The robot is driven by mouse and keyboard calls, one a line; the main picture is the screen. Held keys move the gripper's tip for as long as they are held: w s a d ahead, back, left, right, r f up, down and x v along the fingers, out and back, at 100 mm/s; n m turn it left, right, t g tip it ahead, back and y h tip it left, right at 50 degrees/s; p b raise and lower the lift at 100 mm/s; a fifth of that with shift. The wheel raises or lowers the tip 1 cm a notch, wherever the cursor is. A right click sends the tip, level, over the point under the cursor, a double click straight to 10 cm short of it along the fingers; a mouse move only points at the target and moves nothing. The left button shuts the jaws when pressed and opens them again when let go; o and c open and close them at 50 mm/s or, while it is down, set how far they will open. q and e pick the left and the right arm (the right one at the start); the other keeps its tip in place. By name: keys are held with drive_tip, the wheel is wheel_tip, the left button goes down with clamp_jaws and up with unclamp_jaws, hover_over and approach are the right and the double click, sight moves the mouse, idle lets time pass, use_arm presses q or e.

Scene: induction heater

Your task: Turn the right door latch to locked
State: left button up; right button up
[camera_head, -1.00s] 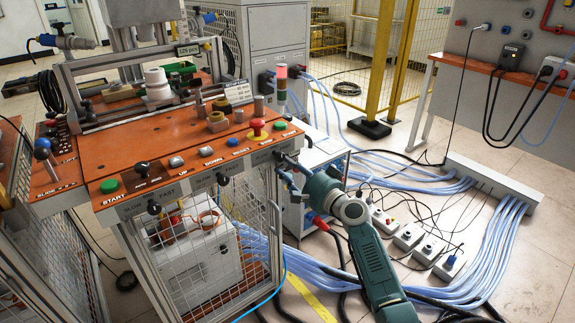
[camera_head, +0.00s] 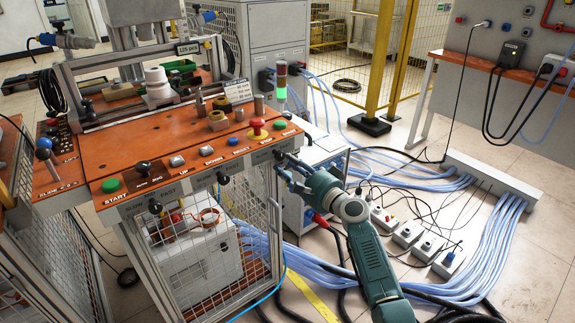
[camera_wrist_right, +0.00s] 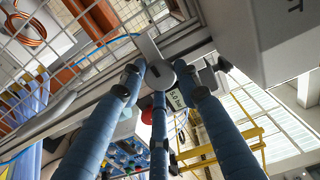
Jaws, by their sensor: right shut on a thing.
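The right door latch (camera_head: 279,154) is a small dark knob at the right end of the front panel (camera_head: 240,165) in the head view. My right gripper (camera_head: 285,164) reaches it from the lower right. In the right wrist view, the blue fingers of this gripper (camera_wrist_right: 160,82) close around a grey latch piece (camera_wrist_right: 150,49) with a rounded end. The fingers hide part of the latch, so I cannot tell its exact angle. Two other dark latches, a middle one (camera_head: 222,178) and a left one (camera_head: 154,207), sit along the panel. My left gripper is not in view.
The orange control top (camera_head: 150,155) with several coloured buttons lies above the latches. A mesh door (camera_head: 205,262) hangs below. The signal tower (camera_head: 281,80) shows green. Blue hoses (camera_head: 400,278) and a row of grey boxes (camera_head: 408,235) cover the floor at right.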

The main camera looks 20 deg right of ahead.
drive_tip(key=o, duration=1.1)
drive_tip(key=shift+s+a+f, duration=0.1)
drive_tip(key=shift+a+f, duration=0.2)
drive_tip(key=shift+o, duration=0.2)
drive_tip(key=shift+d+r, duration=0.1)
drive_tip(key=shift+r, duration=0.05)
drive_tip(key=v, duration=1.2)
